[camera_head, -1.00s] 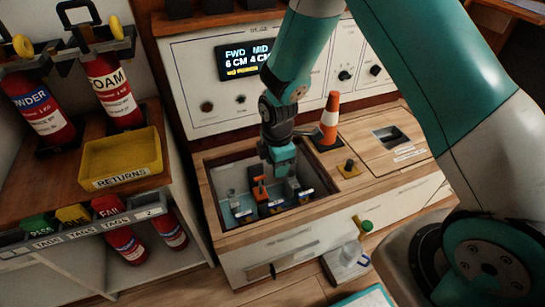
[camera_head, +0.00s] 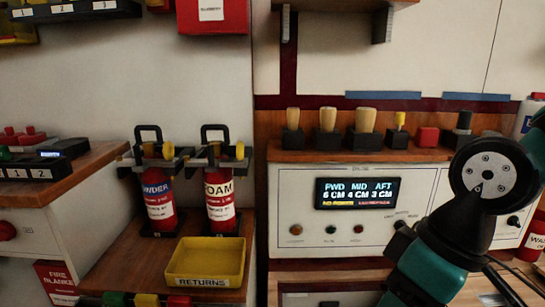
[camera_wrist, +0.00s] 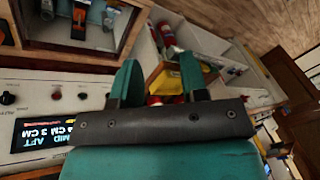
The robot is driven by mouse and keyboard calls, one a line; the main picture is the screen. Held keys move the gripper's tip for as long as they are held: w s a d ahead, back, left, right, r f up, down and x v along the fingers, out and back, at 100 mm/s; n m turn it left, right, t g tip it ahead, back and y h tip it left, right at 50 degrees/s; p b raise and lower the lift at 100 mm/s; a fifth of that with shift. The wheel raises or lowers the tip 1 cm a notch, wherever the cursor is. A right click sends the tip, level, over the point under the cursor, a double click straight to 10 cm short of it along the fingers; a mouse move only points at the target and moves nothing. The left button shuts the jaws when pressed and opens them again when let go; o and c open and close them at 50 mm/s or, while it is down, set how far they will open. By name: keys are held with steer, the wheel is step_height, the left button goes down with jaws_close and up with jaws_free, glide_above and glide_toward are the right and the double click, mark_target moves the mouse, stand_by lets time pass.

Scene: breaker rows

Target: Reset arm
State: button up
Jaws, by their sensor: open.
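My gripper (camera_wrist: 158,70) shows in the wrist view with its two teal fingers apart and nothing between them. The dark bar of the gripper's body crosses the middle of that view. In the head view my arm (camera_head: 490,180) is folded at the right side, in front of the panel, and my gripper is out of that picture. Beyond the fingers in the wrist view is the yellow returns tray (camera_wrist: 172,80), partly hidden by them; it also shows in the head view (camera_head: 205,280).
A panel with a lit display (camera_head: 358,193) stands behind my arm, under a shelf with several wooden-handled tools (camera_head: 327,120). POWDER (camera_head: 159,200) and FOAM (camera_head: 220,198) extinguishers stand left. The open bin (camera_wrist: 85,22) is at the wrist view's top left.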

steer(key=s+r+p, duration=0.2)
steer(key=r+p, duration=1.1)
steer(key=s+r+m+p, duration=0.1)
steer(key=r+p, duration=1.1)
steer(key=r, duration=0.2)
steer(key=shift+s+p, duration=0.35)
